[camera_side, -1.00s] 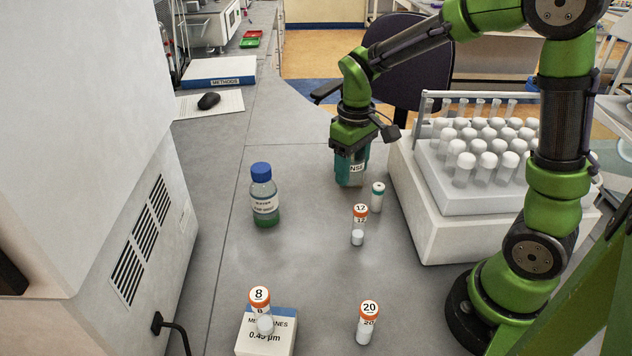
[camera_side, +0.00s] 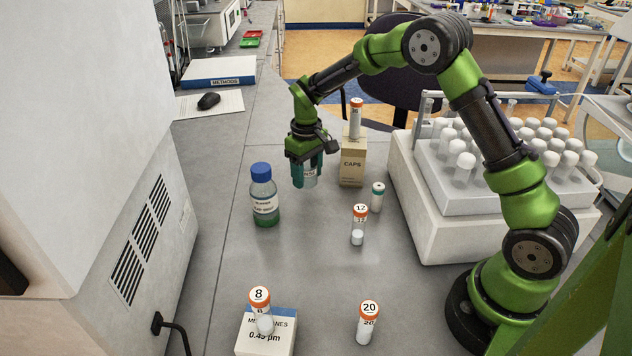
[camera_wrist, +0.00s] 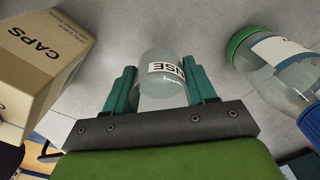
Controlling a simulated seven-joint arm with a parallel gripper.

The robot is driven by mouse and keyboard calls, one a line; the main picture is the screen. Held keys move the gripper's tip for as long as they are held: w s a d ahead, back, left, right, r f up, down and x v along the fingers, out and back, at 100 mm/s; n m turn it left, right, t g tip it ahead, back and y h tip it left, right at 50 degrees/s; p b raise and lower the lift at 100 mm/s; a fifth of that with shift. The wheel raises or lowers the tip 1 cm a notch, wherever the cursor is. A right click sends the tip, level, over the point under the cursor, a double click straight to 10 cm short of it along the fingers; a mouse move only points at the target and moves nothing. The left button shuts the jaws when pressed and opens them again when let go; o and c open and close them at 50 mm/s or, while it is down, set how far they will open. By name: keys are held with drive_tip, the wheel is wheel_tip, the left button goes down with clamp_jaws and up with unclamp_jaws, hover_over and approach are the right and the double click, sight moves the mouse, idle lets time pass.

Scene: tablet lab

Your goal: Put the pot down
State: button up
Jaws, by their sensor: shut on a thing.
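The pot (camera_side: 309,178) is a small translucent container with a white label. My gripper (camera_side: 303,174) is shut on it, with a teal finger on each side. In the wrist view the pot (camera_wrist: 160,91) sits between the fingertips (camera_wrist: 162,88), and its label reads "NSE", partly cut off. In the side view the fingers hide much of the pot. It is over the grey bench, between the blue-capped bottle and the CAPS box; I cannot tell whether its base touches the bench.
The blue-capped bottle (camera_side: 264,197) stands close on the left. The CAPS box (camera_side: 352,168), with an orange-capped vial (camera_side: 356,119) on top, stands close on the right. Vials (camera_side: 377,197) and (camera_side: 359,226) stand nearer the white rack (camera_side: 455,240). The bench's middle front is clear.

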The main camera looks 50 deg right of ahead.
drive_tip(key=shift+w+d+f, duration=0.1)
drive_tip(key=shift+w+f, duration=0.05)
drive_tip(key=shift+w, duration=1.15)
drive_tip(key=shift+f, duration=1.75)
drive_tip(key=shift+f, duration=0.1)
drive_tip(key=o, duration=1.1)
drive_tip(key=shift+c, duration=0.2)
